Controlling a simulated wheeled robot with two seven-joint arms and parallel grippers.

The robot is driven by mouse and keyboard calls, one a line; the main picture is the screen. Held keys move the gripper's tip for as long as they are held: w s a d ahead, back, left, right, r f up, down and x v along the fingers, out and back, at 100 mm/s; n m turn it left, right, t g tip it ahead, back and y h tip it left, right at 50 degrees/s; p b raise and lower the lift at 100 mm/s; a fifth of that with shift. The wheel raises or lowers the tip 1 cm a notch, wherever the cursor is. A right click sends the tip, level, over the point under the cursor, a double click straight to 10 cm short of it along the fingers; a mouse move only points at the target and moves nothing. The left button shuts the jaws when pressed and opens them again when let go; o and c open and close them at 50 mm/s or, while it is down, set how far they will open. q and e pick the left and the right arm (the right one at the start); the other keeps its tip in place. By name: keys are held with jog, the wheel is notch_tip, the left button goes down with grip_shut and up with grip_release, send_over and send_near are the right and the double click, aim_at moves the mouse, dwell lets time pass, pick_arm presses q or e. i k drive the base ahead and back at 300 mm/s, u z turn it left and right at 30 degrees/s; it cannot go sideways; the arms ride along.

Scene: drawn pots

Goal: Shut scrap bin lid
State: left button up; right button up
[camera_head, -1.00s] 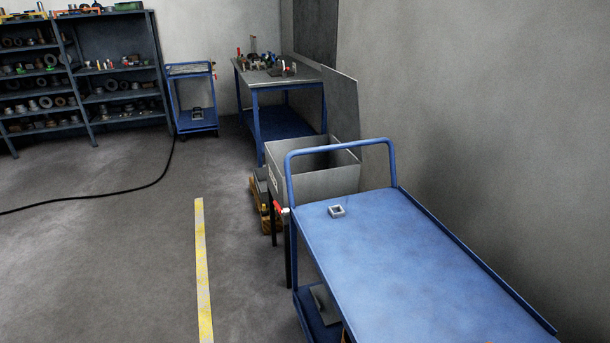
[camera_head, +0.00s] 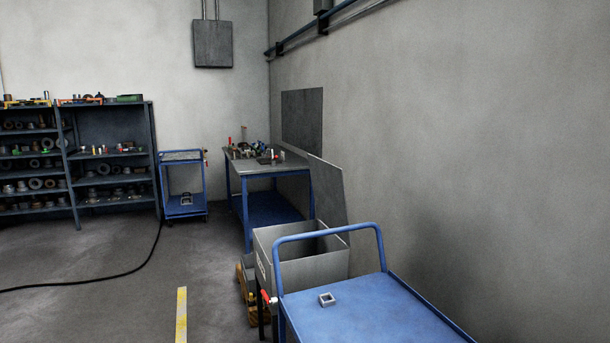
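The scrap bin (camera_head: 318,268) is an open grey metal box on dark legs, right of centre in the head view, partly hidden behind the blue cart's handle. Its lid (camera_head: 326,188) looks to be the grey sheet standing up at the bin's back, tilted near the right wall. The bin's opening shows dark inside. Neither of my grippers is in view.
A blue cart (camera_head: 385,313) with a small square metal part (camera_head: 327,299) on top stands in front of the bin. A workbench (camera_head: 262,166) with tools is behind it. Yellow-striped floor (camera_head: 181,315) at left is open, with a black cable (camera_head: 110,276).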

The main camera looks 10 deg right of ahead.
aim_at(329, 189)
jog(key=u, duration=0.25)
jog(key=k, duration=0.4)
jog(key=u, duration=0.9)
jog(key=i, duration=2)
jog(key=z, duration=0.5)
jog(key=i, duration=2)
jog(key=z, duration=0.75)
